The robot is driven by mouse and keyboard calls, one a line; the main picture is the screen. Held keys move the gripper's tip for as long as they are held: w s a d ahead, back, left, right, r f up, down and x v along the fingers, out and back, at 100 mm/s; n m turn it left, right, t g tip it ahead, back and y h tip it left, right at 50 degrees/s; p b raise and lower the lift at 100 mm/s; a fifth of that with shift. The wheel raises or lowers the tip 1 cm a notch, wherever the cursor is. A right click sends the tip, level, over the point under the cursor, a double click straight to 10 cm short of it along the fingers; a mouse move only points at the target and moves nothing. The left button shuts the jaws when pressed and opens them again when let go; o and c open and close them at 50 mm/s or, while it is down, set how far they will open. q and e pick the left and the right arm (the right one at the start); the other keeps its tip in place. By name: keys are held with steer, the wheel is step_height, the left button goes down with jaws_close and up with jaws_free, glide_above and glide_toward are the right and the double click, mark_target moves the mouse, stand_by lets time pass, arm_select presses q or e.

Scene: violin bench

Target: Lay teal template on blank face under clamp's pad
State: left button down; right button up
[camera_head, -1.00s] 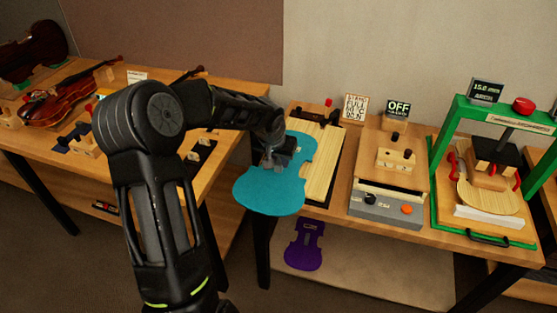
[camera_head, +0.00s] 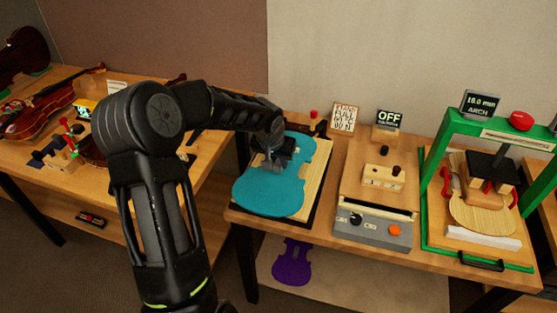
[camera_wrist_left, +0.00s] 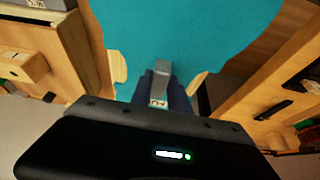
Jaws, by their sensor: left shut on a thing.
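The teal template (camera_head: 268,190) is a flat, violin-shaped plate in the head view, and it also fills the top of the left wrist view (camera_wrist_left: 190,35). My left gripper (camera_head: 274,158) is shut on its grey grip (camera_wrist_left: 155,72). The template covers most of the pale wooden blank (camera_head: 319,171), which shows along its right side on a dark base. I cannot tell whether the template touches the blank. A red knob (camera_head: 314,114) and dark bar, perhaps the clamp, stand at the blank's back edge; its pad is not clearly seen. My right gripper is not in view.
A grey-fronted unit (camera_head: 373,229) with an OFF sign (camera_head: 387,119) stands right of the blank. A green press frame (camera_head: 437,165) stands further right. A purple template (camera_head: 292,262) lies on the lower shelf. Violins lie on the left bench.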

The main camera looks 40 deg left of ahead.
mark_target(279, 172)
arm_select(q)
steer(key=shift+f+b, duration=1.55)
steer(key=shift+f, duration=0.85)
steer(key=shift+b+x, duration=0.4)
steer(key=shift+x, duration=0.45)
steer(key=shift+w+a, duration=0.35)
steer(key=shift+w, duration=0.75)
steer(key=shift+w+a, duration=0.35)
steer(key=shift+w, duration=0.75)
steer(key=shift+w+a, duration=0.3)
steer(key=shift+w, duration=0.8)
steer(key=c, duration=1.2)
jaws_free()
steer(key=shift+o, duration=0.2)
